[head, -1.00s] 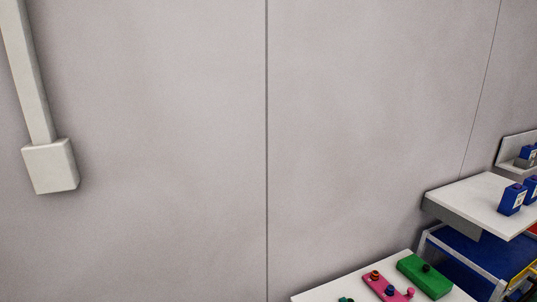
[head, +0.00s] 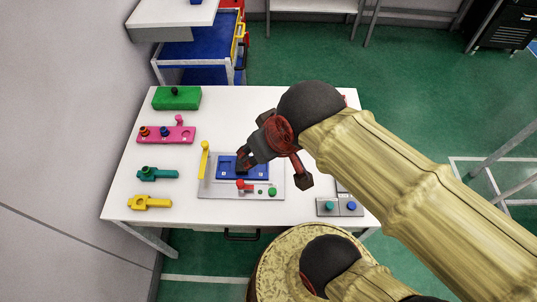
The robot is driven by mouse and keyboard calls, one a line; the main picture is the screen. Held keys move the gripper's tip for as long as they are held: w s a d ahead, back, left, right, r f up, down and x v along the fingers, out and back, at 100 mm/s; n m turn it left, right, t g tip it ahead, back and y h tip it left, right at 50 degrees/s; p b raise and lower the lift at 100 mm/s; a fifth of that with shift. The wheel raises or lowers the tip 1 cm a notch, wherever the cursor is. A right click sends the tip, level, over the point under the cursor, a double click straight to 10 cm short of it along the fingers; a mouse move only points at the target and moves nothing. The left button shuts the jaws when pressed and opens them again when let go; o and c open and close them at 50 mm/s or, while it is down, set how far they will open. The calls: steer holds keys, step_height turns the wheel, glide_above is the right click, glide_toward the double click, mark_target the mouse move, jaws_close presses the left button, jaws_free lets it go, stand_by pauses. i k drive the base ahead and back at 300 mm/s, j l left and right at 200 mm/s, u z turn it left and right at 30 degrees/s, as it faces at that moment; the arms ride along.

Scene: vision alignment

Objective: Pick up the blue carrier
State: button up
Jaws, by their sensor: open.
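The blue carrier (head: 228,164) is a flat blue plate lying on a light grey fixture board (head: 209,186) in the middle of the white table. It has marked spots on its face, and its right part is partly hidden by my gripper. My gripper (head: 245,168) is dark with red parts and reaches in from the right. Its fingertips show over the carrier in the picture. The jaws are open and hold nothing. I cannot tell how high above the carrier they are, or whether they touch it.
A yellow upright lever (head: 204,160) and a red clamp (head: 243,185) are on the fixture. Green block (head: 176,98), pink plate (head: 180,136), teal part (head: 157,175) and yellow part (head: 150,203) lie left on the white table (head: 225,105). A button box (head: 340,207) sits at front right.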

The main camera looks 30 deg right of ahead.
mark_target(229, 167)
steer(key=z, duration=0.15)
steer(key=j+z, duration=0.15)
steer(key=j, duration=0.5)
steer(key=j+z, duration=0.1)
steer(key=j, duration=0.55)
steer(key=k+j+z, duration=0.15)
steer(key=j, duration=0.5)
steer(key=k+j+z, duration=0.15)
steer(key=j, duration=0.5)
steer(key=i, duration=0.05)
